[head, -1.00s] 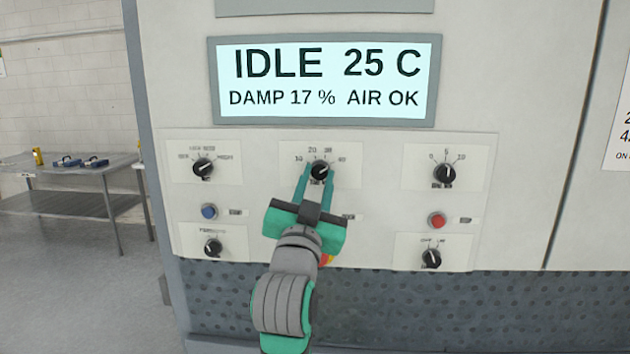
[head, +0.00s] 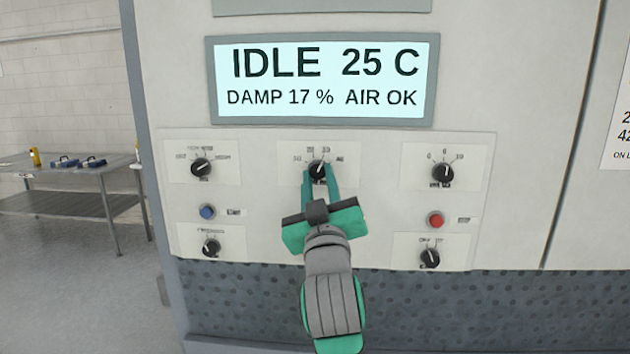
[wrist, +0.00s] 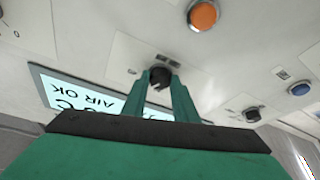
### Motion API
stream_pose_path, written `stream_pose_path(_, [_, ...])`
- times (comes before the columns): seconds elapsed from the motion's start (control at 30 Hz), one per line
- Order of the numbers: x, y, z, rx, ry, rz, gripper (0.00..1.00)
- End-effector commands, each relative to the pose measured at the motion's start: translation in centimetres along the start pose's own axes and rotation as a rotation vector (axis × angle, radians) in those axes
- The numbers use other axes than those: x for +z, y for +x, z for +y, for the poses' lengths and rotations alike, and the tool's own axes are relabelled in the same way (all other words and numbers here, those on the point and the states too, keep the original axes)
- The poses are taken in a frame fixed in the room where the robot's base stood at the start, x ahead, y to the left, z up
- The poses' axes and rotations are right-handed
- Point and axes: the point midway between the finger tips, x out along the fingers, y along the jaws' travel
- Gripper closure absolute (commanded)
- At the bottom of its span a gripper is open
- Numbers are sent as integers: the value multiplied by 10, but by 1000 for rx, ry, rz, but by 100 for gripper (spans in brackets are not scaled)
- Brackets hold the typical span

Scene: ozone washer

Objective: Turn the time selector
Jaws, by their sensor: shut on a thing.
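The time selector (head: 317,168) is a black round knob on a white plate, top middle of the control panel, with a number scale around its top. My gripper (head: 319,174) has its two green fingers on either side of the knob and is shut on it. In the wrist view the knob (wrist: 160,75) sits between the fingertips of my gripper (wrist: 160,82). The pointer mark on the knob is too small to read surely. The label under the knob is partly hidden by the fingers.
Other black knobs stand at top left (head: 201,168), top right (head: 442,173), lower left (head: 211,247) and lower right (head: 429,257). A blue button (head: 207,211) and a red button (head: 435,219) flank my arm. The display (head: 322,80) above reads IDLE 25 C.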

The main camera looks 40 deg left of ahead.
Motion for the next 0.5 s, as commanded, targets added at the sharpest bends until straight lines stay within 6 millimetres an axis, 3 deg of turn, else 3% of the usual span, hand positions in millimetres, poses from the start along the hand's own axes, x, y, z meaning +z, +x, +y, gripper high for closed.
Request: stream_pose_path(0.5, [-2,0,2,-192,-456,-9,96])
